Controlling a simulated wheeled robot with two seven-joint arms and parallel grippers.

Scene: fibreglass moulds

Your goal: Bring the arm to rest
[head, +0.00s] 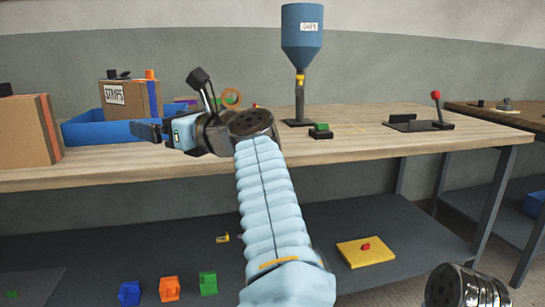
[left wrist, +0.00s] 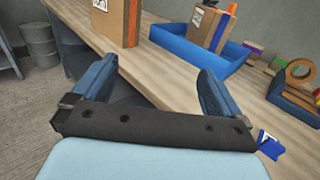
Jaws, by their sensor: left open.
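My left arm, in a pale blue padded sleeve, rises through the middle of the head view. It bends at a dark wrist joint so that my left gripper (head: 148,132) points left, over the front part of the wooden workbench (head: 360,148). In the left wrist view the two blue fingers of my left gripper (left wrist: 155,72) stand wide apart. Nothing is between them but the bench edge and floor behind. My right gripper is not in view.
A blue tray (head: 85,131) with a box labelled STRIPS (head: 122,98) stands behind the gripper. A cardboard box (head: 22,132) is at the left. A blue hopper (head: 302,45) stands further back. Coloured blocks and a yellow plate (head: 366,252) lie on the lower shelf.

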